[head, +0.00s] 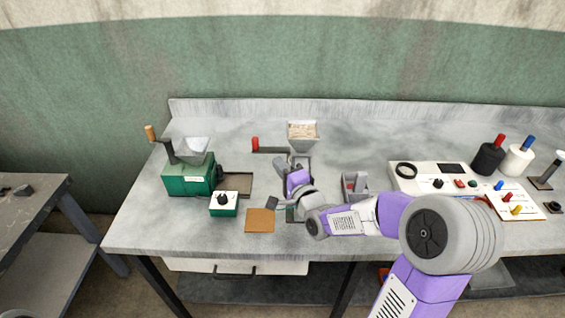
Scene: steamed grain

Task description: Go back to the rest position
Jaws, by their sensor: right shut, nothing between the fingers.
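My right arm comes in from the lower right and reaches over the middle of the table (130,226). My right gripper (284,160) is shut and empty, just below and left of a grain-filled hopper (303,133) with a red-handled lever (255,144). I cannot tell whether it touches the hopper's stand, which my wrist and gripper partly hide. My left gripper is not in view.
A green mill (188,181) with a crank and a small green knob box (223,204) stand left. A brown pad (260,220) lies in front. A grey open box (355,186) and a white control panel (440,179) stand right, near the arm.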

